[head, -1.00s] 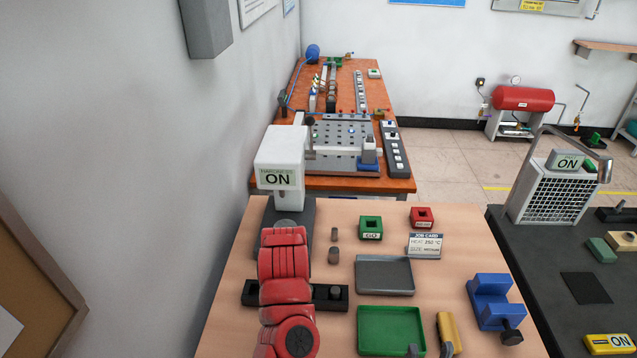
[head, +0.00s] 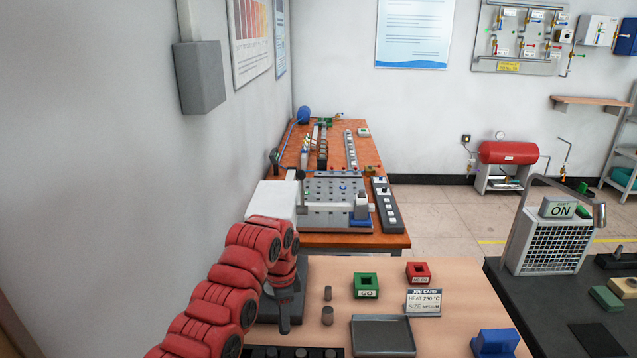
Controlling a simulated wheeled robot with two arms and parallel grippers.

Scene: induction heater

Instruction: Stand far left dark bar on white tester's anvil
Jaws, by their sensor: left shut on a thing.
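The white tester (head: 270,199) stands at the left of the near table, its front largely covered by my red left arm. Its dark base (head: 268,308) shows partly beside the gripper; the anvil cannot be made out. My left gripper (head: 284,312) points down just in front of the tester, shut on a dark bar (head: 284,325) that hangs roughly upright and is mostly hidden by the fingers. I cannot tell whether the bar touches anything below. A black rack (head: 286,352) with several dark bar tops shows at the bottom edge. My right gripper is not in view.
Two short dark cylinders (head: 327,314) stand right of the gripper. The wall is close on the left.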

